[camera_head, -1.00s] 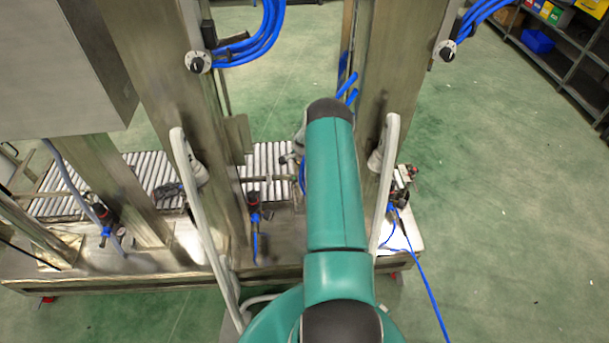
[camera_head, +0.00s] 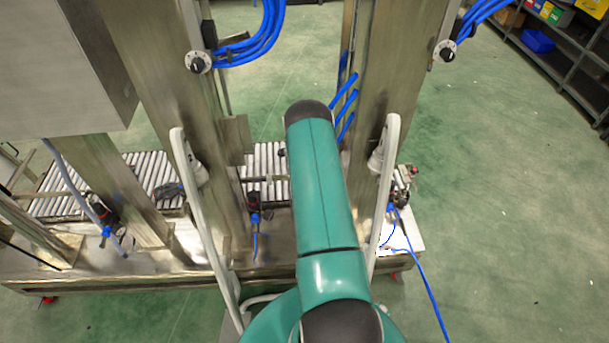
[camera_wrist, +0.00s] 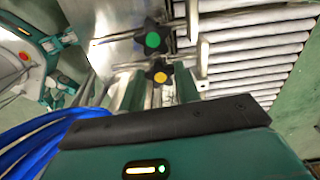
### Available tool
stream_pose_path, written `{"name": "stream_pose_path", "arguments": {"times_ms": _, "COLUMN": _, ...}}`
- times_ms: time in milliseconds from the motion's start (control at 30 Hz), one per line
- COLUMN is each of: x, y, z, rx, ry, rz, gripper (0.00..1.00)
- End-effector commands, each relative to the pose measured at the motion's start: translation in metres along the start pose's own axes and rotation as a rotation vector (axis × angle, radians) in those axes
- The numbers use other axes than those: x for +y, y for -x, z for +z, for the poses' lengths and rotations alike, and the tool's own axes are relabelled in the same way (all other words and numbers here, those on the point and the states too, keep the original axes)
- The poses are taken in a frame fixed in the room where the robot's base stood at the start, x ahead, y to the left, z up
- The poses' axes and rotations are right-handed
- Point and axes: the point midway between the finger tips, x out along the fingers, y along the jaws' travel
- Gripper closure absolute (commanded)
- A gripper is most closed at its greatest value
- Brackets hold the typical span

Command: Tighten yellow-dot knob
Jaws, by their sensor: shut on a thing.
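The yellow-dot knob (camera_wrist: 160,77) is a black star-shaped knob with a yellow centre, near the middle of the wrist view. My gripper (camera_wrist: 157,86) is shut on it, with one finger on each side. The lower part of the knob is partly hidden by the gripper. A similar black knob with a green dot (camera_wrist: 152,40) sits just above it, apart from the gripper. In the head view, my own arm hides the gripper, and I cannot make out either knob.
Blue hoses (camera_wrist: 35,140) bunch at the left of the wrist view, close to the gripper. Conveyor rollers (camera_wrist: 255,60) lie to the right. In the head view, steel posts (camera_head: 388,100) stand on both sides of my arm. Green floor (camera_head: 500,200) is open at right.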

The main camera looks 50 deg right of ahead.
Motion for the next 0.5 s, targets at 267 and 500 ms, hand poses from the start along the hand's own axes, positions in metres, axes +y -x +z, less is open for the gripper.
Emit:
{"name": "stream_pose_path", "arguments": {"times_ms": 267, "x": -0.0013, "y": 0.0004, "z": 0.0002, "rx": 0.002, "ry": -0.26, "rz": 0.0, "gripper": 0.9}}
{"name": "stream_pose_path", "arguments": {"times_ms": 500, "x": -0.0026, "y": 0.0008, "z": 0.0, "rx": 0.001, "ry": -0.475, "rz": -0.002, "gripper": 0.9}}
